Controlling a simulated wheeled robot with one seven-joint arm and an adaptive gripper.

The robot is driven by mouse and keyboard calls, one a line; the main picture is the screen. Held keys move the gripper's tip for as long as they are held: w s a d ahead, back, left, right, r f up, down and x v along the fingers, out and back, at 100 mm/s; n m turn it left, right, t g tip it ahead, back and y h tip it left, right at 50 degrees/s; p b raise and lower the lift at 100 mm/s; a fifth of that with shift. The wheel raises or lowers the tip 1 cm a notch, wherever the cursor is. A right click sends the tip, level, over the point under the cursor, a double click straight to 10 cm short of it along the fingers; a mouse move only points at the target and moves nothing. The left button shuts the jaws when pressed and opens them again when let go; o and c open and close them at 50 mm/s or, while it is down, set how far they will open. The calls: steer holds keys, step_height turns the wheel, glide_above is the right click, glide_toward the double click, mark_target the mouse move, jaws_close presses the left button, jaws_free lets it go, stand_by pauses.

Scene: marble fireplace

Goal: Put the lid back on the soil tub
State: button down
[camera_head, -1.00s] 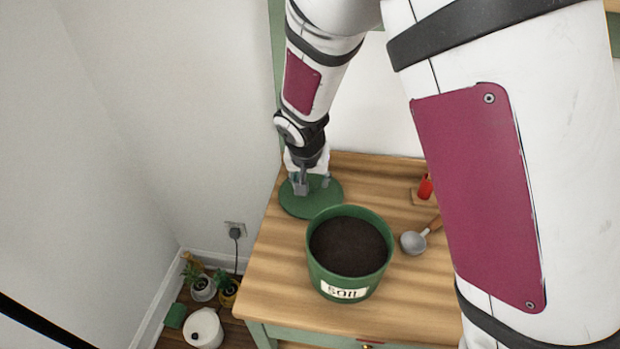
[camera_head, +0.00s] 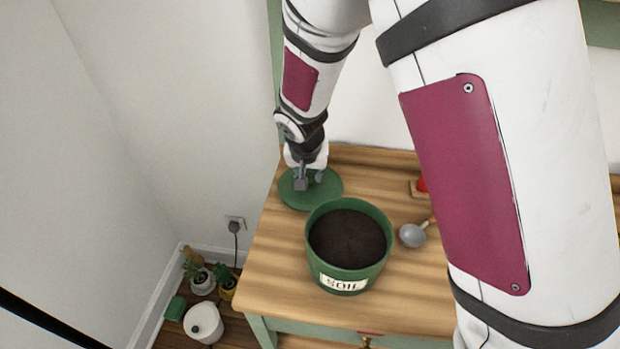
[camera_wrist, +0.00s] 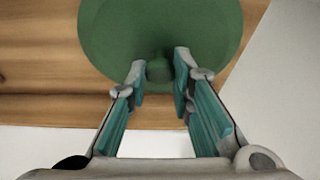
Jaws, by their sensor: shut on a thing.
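The green soil tub (camera_head: 347,277) stands upright and uncovered on the wooden table, filled with dark soil (camera_head: 347,238) and marked with a "SOIL" label. The round green lid (camera_head: 328,193) is behind and to the left of the tub, by the table's left edge. My gripper (camera_head: 309,181) is over the lid from above, with its fingers shut on the lid's knob. In the wrist view, the fingers (camera_wrist: 160,72) are on either side of the small green knob (camera_wrist: 159,69) at the middle of the lid (camera_wrist: 110,35). Whether the lid is off the tabletop is hard to tell.
A metal scoop (camera_head: 413,235) lies right of the tub, with a red object (camera_head: 422,185) behind it, partly hidden by my arm. The wooden table (camera_head: 275,270) is clear left of the tub. Potted plants (camera_head: 202,283) and a white container (camera_head: 204,323) stand on the floor at left.

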mark_target(310, 176)
step_height(310, 176, up, 9)
steer(key=shift+f+p, duration=0.15)
steer(key=shift+p, duration=0.4)
steer(key=s+d+r+m+g+h+p, duration=0.25)
steer(key=s+r+m+p, duration=0.3)
steer(key=s+p, duration=0.45)
steer(key=s+d+r+m+g+h+p, duration=0.1)
steer(key=s+d+r+m+p, duration=0.25)
steer(key=s+m+p, duration=0.55)
step_height(310, 176, down, 6)
steer(key=s+n, duration=0.1)
steer(key=n, duration=0.1)
steer(key=shift+a+b, duration=0.2)
steer(key=shift+b, duration=0.15)
steer(key=shift+s+n+t, duration=0.1)
steer(key=shift+n+t, duration=0.15)
steer(key=shift+p, duration=0.4)
stand_by(0.5)
steer(key=shift+f+p, duration=0.15)
steer(key=shift+p, duration=0.2)
stand_by(1.6)
